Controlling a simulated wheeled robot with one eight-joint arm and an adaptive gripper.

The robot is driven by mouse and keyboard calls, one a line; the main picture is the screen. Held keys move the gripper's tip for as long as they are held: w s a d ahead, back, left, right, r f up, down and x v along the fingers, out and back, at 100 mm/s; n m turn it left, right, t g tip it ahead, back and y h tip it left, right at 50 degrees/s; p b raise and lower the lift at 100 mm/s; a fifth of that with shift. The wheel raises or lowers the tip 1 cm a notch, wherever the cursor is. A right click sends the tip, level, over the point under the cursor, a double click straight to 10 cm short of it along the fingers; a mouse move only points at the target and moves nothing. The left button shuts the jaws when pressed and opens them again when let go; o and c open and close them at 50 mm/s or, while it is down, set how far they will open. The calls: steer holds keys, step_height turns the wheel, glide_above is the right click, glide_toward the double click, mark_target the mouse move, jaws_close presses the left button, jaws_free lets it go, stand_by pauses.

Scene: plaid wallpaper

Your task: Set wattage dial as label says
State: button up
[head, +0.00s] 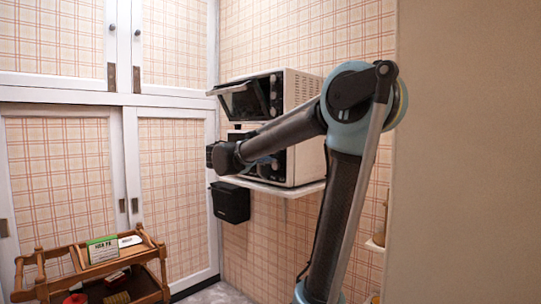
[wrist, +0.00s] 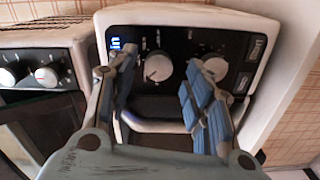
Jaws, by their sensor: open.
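Two white ovens with black control panels are stacked on a wall shelf. The wrist view shows a black panel with a pale dial (wrist: 158,67) between my gripper's blue-padded fingers, and a second dial (wrist: 215,69) beside or behind the right finger. A small blue display (wrist: 116,44) glows at the panel's left. I cannot read which dial is for wattage. My gripper (wrist: 160,72) is open and empty in front of this panel; contact with a dial is not clear. In the head view my arm partly hides the lower oven (head: 305,163). A green-and-white card (head: 103,249) stands on the cart; its text is unreadable.
The upper oven (head: 297,95) has its door (head: 243,101) tilted open above my forearm. Its panel seems to show at the wrist view's left (wrist: 28,72). A bar handle (wrist: 150,126) crosses below the dials. A wooden cart (head: 150,280) stands lower left; a black box (head: 231,203) hangs below the shelf.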

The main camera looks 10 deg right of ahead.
steer(key=v, duration=1)
steer(key=s+d+f+g+y, duration=0.2)
steer(key=s+d+f, duration=0.25)
steer(key=f, duration=0.25)
steer(key=s+d+f+m+g+y, duration=0.1)
steer(key=s+d+f+g+y, duration=0.1)
steer(key=s+d+f, duration=0.35)
steer(key=s+d+f+g+y, duration=0.25)
steer(key=d+f, duration=0.25)
steer(key=f, duration=0.4)
steer(key=s+a+f+m+g+y, duration=0.1)
steer(key=s+a+f+m+y, duration=0.1)
steer(key=s+f+y, duration=0.2)
steer(key=s+a+f+m+g+y, duration=0.1)
steer(key=s+a+f+y, duration=0.2)
steer(key=s+f, duration=0.8)
step_height(320, 180, down, 4)
steer(key=shift+s+a+r+m+y, duration=0.2)
steer(key=shift+a+m+y, duration=0.15)
steer(key=shift+y, duration=0.2)
